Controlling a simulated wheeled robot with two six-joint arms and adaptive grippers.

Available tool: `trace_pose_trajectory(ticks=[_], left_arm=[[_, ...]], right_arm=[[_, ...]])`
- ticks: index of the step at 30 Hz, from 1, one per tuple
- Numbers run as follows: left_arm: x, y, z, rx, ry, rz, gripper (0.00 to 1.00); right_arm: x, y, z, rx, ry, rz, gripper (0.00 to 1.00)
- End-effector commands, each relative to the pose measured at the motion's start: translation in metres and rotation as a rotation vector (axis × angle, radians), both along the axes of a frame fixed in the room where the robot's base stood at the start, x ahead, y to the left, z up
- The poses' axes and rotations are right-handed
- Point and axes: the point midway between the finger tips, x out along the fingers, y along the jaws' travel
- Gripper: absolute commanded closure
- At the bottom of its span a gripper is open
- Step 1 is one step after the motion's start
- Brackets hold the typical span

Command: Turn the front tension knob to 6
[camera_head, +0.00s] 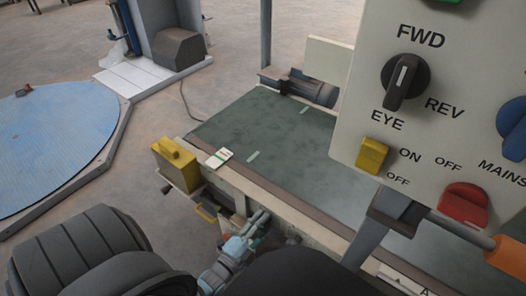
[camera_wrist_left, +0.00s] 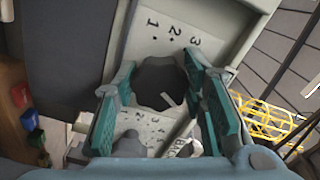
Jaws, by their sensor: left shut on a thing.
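In the left wrist view, a dark round knob (camera_wrist_left: 160,78) with a white pointer line sits on a pale plate (camera_wrist_left: 205,22) marked 1, 2 and 3. The pointer slants to the lower right; the number it points at cannot be read. My left gripper (camera_wrist_left: 157,84) has its teal fingers on either side of this knob and is shut on it. A smaller grey knob (camera_wrist_left: 130,144) lies below, near a partly hidden label starting "BAC". In the head view my left gripper (camera_head: 247,234) is at the machine's near side, and the knob is hidden. My right gripper does not show.
The green conveyor belt (camera_head: 265,125) is clear. A yellow box (camera_head: 176,163) is fixed beside it. A blue turntable (camera_head: 55,145) lies left.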

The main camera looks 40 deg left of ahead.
Motion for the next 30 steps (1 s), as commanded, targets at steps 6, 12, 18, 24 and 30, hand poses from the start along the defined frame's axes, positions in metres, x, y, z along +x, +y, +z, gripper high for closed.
trace_pose_trajectory(ticks=[6, 12, 18, 24, 30], left_arm=[[-0.001, 0.0, -0.001, -0.001, 0.004, 0.0, 0.9], [-0.001, 0.0, -0.001, -0.001, 0.003, 0.0, 0.41], [0.0, 0.0, -0.001, -0.002, 0.002, -0.001, 0.41], [-0.015, -0.001, -0.001, -0.002, 0.003, -0.001, 0.41], [-0.069, -0.002, -0.001, -0.002, 0.005, -0.001, 0.41]], right_arm=[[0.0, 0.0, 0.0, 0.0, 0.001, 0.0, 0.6], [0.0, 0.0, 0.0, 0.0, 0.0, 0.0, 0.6], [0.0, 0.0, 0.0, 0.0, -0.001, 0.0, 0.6], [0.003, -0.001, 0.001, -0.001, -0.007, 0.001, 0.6], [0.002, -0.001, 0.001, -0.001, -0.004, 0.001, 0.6]])
